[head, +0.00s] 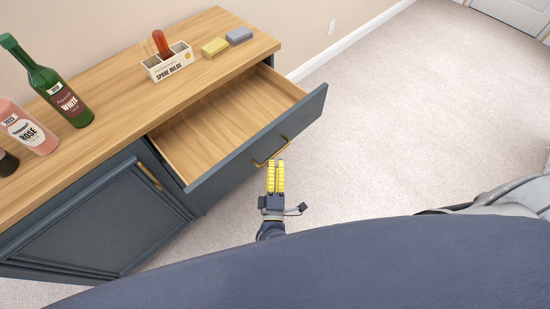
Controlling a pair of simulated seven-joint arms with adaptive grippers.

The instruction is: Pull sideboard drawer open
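The dark blue sideboard (95,225) with a wooden top stands on the left. Its upper drawer (225,125) is pulled well out, and its bare wooden inside is empty. A brass bar handle (258,164) is on the drawer's front. My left gripper (276,162), with yellow finger pads, is in front of the drawer. Its fingers are close together, with the tips at the handle's bar, and they appear shut on it. The exact contact is too small to see clearly. My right gripper is not in view.
On the top stand a green wine bottle (45,80), a pink rosé bottle (25,128), a divided box (168,62), a yellow sponge (215,47) and a grey block (239,36). A closed cabinet door (105,230) is left of the drawer. The carpet (400,120) on the right is clear.

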